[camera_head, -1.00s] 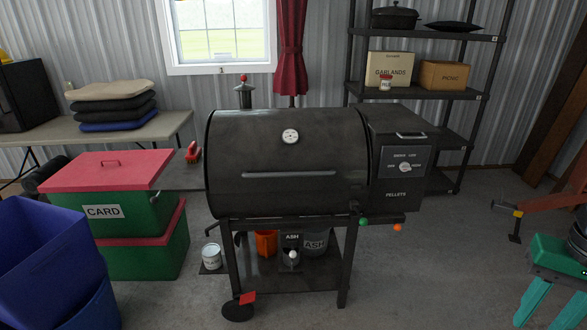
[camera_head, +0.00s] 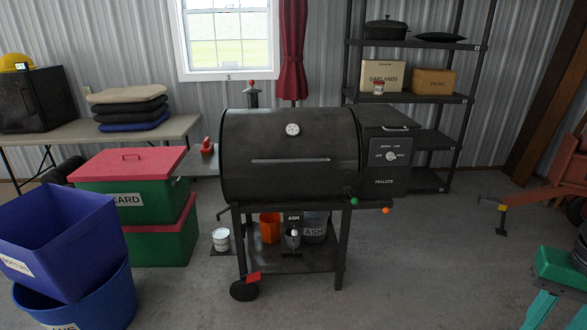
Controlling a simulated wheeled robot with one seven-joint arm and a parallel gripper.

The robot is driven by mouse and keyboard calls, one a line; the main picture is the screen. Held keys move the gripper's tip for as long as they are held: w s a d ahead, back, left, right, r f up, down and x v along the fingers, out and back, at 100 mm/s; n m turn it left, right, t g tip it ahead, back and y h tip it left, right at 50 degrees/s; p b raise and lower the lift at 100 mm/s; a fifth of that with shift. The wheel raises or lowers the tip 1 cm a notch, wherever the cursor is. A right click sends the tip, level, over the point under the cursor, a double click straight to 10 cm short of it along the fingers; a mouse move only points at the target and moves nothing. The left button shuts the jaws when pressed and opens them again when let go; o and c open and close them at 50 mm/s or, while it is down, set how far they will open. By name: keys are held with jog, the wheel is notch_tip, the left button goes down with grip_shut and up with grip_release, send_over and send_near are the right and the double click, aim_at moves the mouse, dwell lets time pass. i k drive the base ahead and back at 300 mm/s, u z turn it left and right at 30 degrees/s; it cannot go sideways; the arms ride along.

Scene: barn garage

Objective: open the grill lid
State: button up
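The black barrel grill (camera_head: 288,185) stands upright on a legged cart in the middle of the head view. Its lid (camera_head: 270,135) is down, with a round white thermometer (camera_head: 292,129) on its front. A long grey bar handle (camera_head: 290,161) runs across the lower front of the lid. The pellet box (camera_head: 385,180) is fixed to the grill's right side, with a white dial on its face. My gripper is not in view, so its state and its distance from the handle do not show.
Green boxes with red lids (camera_head: 128,201) and blue bins (camera_head: 65,245) crowd the left. A dark shelf rack (camera_head: 410,98) stands behind at right. A green and teal object (camera_head: 562,268) is at lower right. Open concrete floor (camera_head: 430,260) lies right of the grill.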

aim_at(322, 141)
jog(key=k, duration=0.6)
jog(key=u, duration=0.6)
jog(key=i, duration=2.35)
jog(key=z, duration=0.45)
